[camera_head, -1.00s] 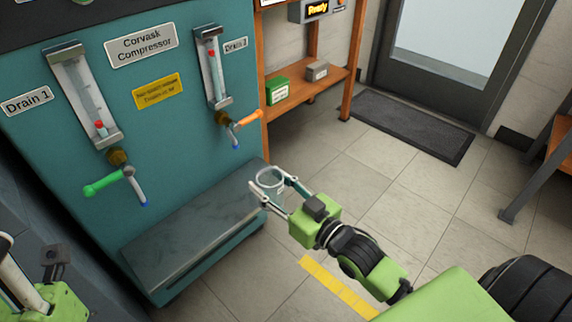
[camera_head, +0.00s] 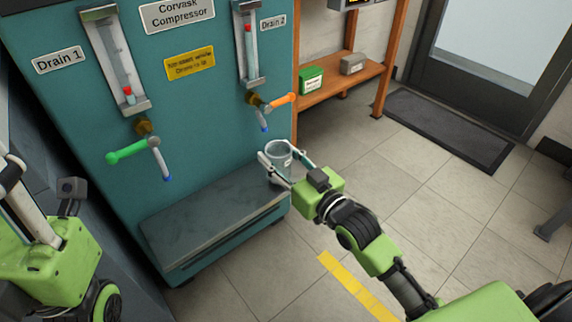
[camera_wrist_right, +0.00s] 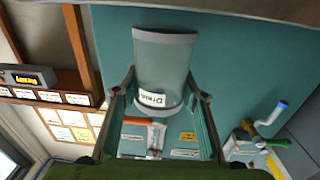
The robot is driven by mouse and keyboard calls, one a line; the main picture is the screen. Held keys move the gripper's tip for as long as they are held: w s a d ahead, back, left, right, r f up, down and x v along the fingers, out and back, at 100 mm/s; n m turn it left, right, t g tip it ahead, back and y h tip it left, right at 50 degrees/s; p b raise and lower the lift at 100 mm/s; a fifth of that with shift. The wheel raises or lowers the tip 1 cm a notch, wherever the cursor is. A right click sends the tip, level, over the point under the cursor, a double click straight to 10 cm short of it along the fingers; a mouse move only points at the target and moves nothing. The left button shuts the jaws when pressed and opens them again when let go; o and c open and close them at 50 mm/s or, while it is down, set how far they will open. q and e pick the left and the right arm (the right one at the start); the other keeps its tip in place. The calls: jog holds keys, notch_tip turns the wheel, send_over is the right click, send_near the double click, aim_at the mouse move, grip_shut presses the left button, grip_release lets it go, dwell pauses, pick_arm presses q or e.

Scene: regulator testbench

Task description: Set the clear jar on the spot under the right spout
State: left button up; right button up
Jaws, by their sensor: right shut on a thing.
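The clear jar (camera_head: 279,160) is held by my right gripper (camera_head: 277,168), shut on its sides. The jar is near the right end of the grey ledge (camera_head: 205,218), below the right spout; I cannot tell whether it touches the ledge. The right spout (camera_head: 265,122), with an orange handle and blue tip, is above and a little left of the jar. In the right wrist view the jar (camera_wrist_right: 165,70) sits between both fingers and carries a white label. The left arm shows at the lower left of the head view; its fingertips are not visible.
The left spout (camera_head: 160,160), with a green handle (camera_head: 125,152), hangs over the ledge's left part. An orange shelf (camera_head: 340,85) with a green box (camera_head: 311,80) stands right of the compressor (camera_head: 200,110). The ledge's top is otherwise clear.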

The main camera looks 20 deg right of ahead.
aim_at(269, 152)
jog(key=shift+x, duration=0.85)
jog(key=shift+w+a+f, duration=0.2)
jog(key=shift+w+a, duration=0.05)
jog(key=shift+w, duration=0.25)
jog(key=shift+w+a+f, duration=0.2)
jog(key=shift+w, duration=0.35)
jog(key=shift+f, duration=0.45)
jog(key=o, duration=1.2)
jog(key=v, duration=1.2)
